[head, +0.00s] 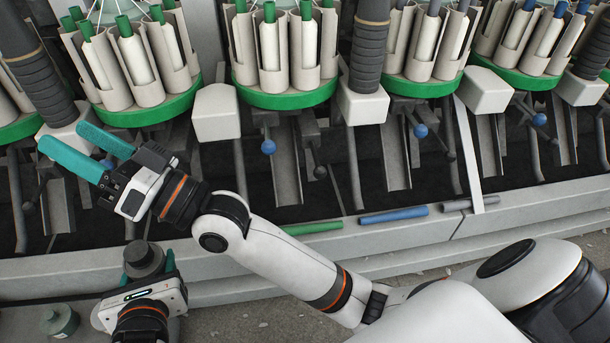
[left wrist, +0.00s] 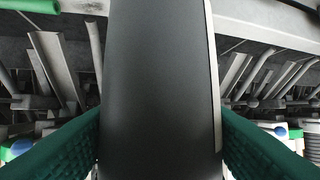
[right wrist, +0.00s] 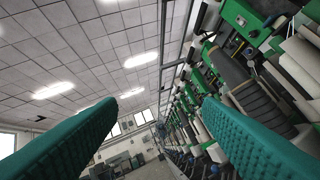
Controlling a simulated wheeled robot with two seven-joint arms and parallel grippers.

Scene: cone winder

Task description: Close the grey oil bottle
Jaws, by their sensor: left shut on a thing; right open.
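My left gripper (head: 148,270) is low at the left of the head view. It is shut on a dark grey round-topped thing, apparently the grey oil bottle (head: 143,255). In the left wrist view the bottle's dark grey side (left wrist: 160,90) fills the middle, between the two teal fingers. I cannot make out a cap or an opening on it. My right gripper (head: 80,148) is open and empty, above and left of the bottle, in front of the machine. Its fingers (right wrist: 150,130) stand wide apart in the right wrist view, with nothing between them.
A grey-green round container (head: 60,320) stands at the lower left. The winding machine (head: 285,100) with green carousels and cone tubes runs along the back. Green (head: 313,228), blue (head: 394,215) and grey (head: 470,203) tubes lie on its front ledge. My right arm crosses the foreground.

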